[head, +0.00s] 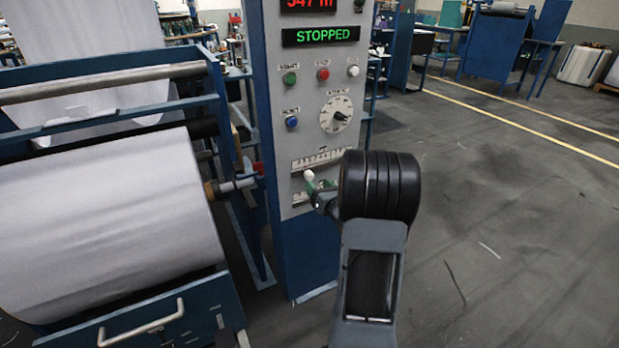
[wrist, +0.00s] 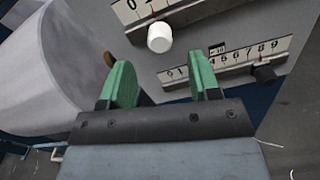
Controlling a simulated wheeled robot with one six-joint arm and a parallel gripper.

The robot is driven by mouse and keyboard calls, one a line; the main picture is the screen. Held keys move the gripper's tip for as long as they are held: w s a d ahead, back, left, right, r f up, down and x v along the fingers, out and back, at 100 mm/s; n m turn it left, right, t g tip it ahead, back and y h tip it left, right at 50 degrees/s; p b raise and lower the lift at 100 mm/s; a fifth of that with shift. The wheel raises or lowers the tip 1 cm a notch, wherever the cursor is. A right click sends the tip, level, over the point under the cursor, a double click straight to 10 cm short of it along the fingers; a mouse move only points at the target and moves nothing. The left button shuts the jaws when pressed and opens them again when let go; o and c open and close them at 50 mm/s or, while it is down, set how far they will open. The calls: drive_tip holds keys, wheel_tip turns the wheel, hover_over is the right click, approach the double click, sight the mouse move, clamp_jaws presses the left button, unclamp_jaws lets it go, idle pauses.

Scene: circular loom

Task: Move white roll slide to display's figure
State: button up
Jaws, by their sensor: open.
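The slide with the white knob (wrist: 160,37) is the upper of two slides on the grey panel. Its knob sits near the low, left end of the scale (wrist: 190,12); the exact figure is unclear. In the head view the white knob (head: 308,175) shows just left of my gripper (head: 318,189). In the wrist view my gripper (wrist: 163,84) is open and empty, its green fingers spread, with the white knob beyond and above the gap, apart from them. The red display (head: 310,4) is cut by the top edge and seems to read 547 m.
A lower slide with a black knob (wrist: 264,74) stands near its high end. Above the slides are a round dial (head: 337,115), push buttons and a green STOPPED display (head: 321,36). A large white fabric roll (head: 105,220) is left of the panel. Floor at right is open.

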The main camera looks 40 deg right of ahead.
sight(311, 178)
drive_tip(key=shift+w+d, duration=0.2)
drive_tip(key=shift+w, duration=1.35)
drive_tip(key=shift+w+d, duration=0.2)
drive_tip(key=shift+w, duration=1.35)
clamp_jaws()
